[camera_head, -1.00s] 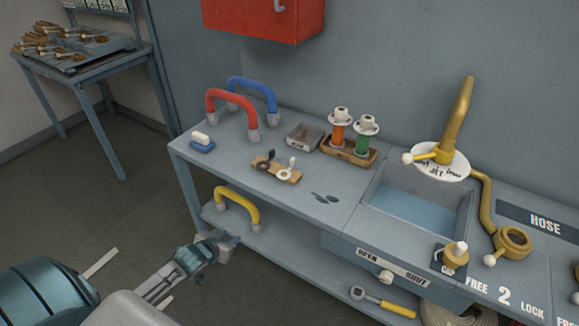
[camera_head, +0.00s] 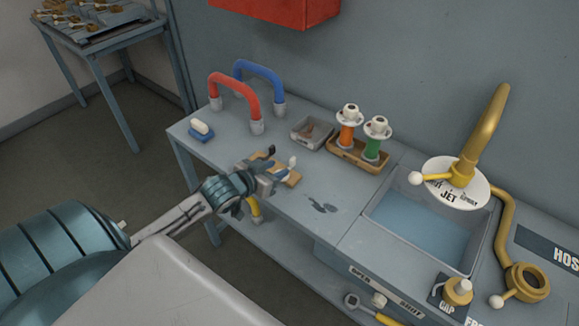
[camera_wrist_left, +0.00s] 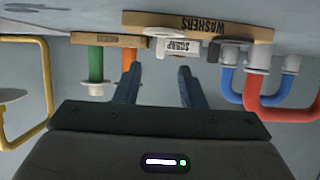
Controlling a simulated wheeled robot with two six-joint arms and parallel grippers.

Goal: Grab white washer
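A wooden washers board lies on the bench, partly hidden by my left gripper (camera_head: 275,162) in the head view. The white washer (camera_head: 292,162) shows there as a small pale piece beside the fingers. In the left wrist view, which looks upside down, the labelled board (camera_wrist_left: 260,22) is at the top. My right gripper is not in view.
Behind the board are a scrap box (camera_head: 307,133) and a wooden holder (camera_head: 352,158) with orange and green spools. Red (camera_head: 237,84) and blue (camera_head: 262,68) handles stand at the back left. A sink (camera_head: 425,236) is at the right.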

